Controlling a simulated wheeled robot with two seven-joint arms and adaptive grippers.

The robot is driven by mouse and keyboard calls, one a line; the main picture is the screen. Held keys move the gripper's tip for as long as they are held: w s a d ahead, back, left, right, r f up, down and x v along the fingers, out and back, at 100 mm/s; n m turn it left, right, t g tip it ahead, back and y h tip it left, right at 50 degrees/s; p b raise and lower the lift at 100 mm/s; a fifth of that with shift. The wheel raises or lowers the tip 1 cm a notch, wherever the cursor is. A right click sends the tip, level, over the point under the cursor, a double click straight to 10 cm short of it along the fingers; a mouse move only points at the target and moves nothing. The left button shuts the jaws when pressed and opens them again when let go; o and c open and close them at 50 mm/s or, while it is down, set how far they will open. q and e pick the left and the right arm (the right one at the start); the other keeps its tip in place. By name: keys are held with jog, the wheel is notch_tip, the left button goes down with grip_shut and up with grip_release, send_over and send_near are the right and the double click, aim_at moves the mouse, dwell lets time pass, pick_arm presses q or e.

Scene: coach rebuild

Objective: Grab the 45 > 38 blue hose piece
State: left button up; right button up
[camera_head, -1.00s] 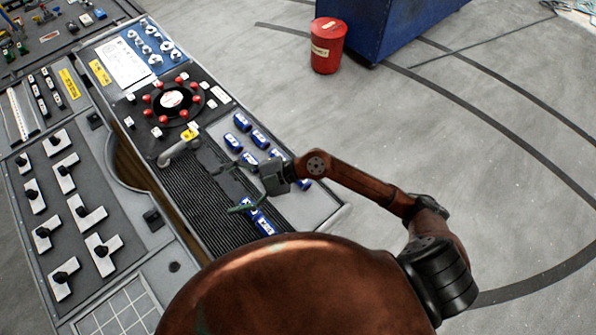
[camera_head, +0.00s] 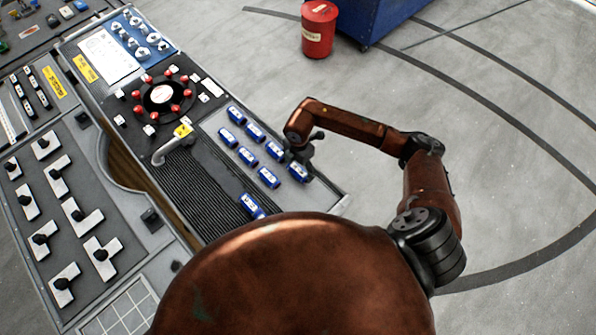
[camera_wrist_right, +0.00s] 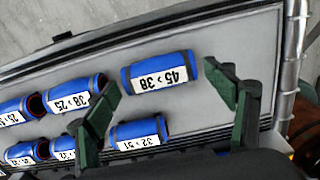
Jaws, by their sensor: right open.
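The 45 > 38 blue hose piece (camera_wrist_right: 158,72) lies on the grey panel, its white label readable in the wrist view. In the head view it is the end piece (camera_head: 298,171) of the outer row, near the panel's corner. My right gripper (camera_wrist_right: 170,84) is open and empty. In the wrist view its green fingers stand apart, one toward each end of this piece; I cannot tell whether either touches it. In the head view the right gripper (camera_head: 304,150) is small and dark beside the piece, its fingers mostly hidden. My left gripper is not in view.
The 32 > 51 piece (camera_wrist_right: 139,134) and the 38 > 25 piece (camera_wrist_right: 72,95) lie close by, with several more blue pieces. One blue piece (camera_head: 252,205) lies near the black ribbed mat (camera_head: 205,190). A red bin (camera_head: 319,30) stands on the floor beyond.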

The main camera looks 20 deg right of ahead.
jog(key=shift+f, duration=1.4)
jog(key=shift+c, duration=0.4)
jog(key=c, duration=0.9)
jog(key=shift+r, duration=0.1)
